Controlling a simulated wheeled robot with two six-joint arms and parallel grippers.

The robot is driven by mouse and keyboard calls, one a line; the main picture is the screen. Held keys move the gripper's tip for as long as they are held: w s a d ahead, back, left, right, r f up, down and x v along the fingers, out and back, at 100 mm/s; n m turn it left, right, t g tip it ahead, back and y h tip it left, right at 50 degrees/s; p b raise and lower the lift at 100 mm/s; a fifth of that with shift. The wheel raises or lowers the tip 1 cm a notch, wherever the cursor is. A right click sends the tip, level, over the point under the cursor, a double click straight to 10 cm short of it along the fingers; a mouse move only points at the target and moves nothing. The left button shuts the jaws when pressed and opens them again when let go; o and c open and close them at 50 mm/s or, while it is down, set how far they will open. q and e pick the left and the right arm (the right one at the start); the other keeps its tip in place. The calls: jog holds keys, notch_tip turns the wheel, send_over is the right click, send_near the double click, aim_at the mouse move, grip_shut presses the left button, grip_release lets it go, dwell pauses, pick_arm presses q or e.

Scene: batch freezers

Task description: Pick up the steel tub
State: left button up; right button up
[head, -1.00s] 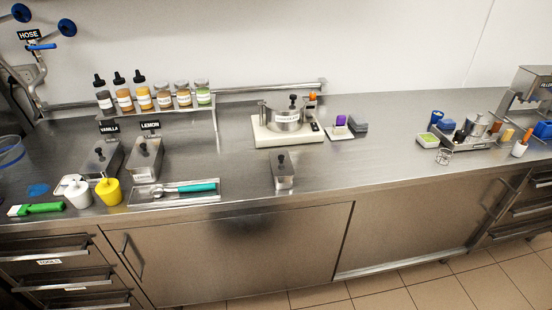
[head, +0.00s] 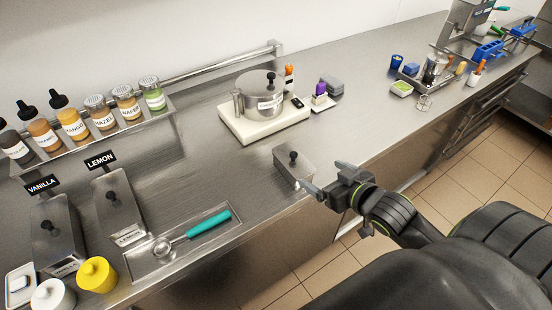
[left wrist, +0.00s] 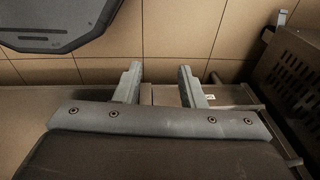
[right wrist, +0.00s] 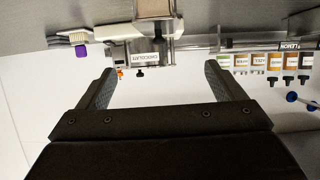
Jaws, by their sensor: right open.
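The steel tub (head: 292,170) is a small rectangular lidded box with a black knob, near the counter's front edge in the head view. My right gripper (head: 326,180) is open beside its right end, with nothing between the fingers. In the upside-down right wrist view the open fingers (right wrist: 160,88) show, and what seems to be the tub (right wrist: 154,9) is partly cut off at the top edge. My left gripper is outside the head view; its fingers (left wrist: 160,84) stand apart and empty in the left wrist view, over drawers and floor.
A lidded pot (head: 262,92) stands on a cream scale (head: 235,127) behind the tub. The vanilla tub (head: 60,235), lemon tub (head: 120,205) and a tray (head: 140,262) with a teal-handled scoop (head: 208,224) are to the left. Counter around the tub is mostly clear.

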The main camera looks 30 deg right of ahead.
send_near(295, 157)
jog(key=w, duration=0.1)
jog(key=p+x, duration=0.1)
jog(key=x, duration=0.5)
jog(key=shift+f, duration=0.1)
jog(key=shift+w+f+p, duration=0.15)
jog(key=shift+w+p, duration=0.1)
jog(key=shift+p, duration=0.05)
jog(key=shift+p+x, duration=0.4)
jog(key=shift+x, duration=0.55)
jog(key=shift+f+p+x, duration=0.15)
jog(key=shift+p+x, duration=0.05)
jog(key=shift+x, duration=0.75)
jog(key=shift+f+p+x, duration=0.15)
jog(key=shift+p+x, duration=0.05)
jog(key=shift+x, duration=0.75)
pick_arm(q)
jog(key=r, duration=0.1)
jog(key=s+r, duration=0.1)
jog(key=r, duration=0.1)
jog(key=shift+s+d+r, duration=0.15)
jog(key=shift+s+r, duration=0.05)
jog(key=shift+s, duration=0.15)
pick_arm(e)
jog(key=shift+s+d, duration=0.1)
jog(key=shift+s, duration=0.1)
jog(key=shift+r, duration=0.1)
jog(key=shift+c, duration=0.3)
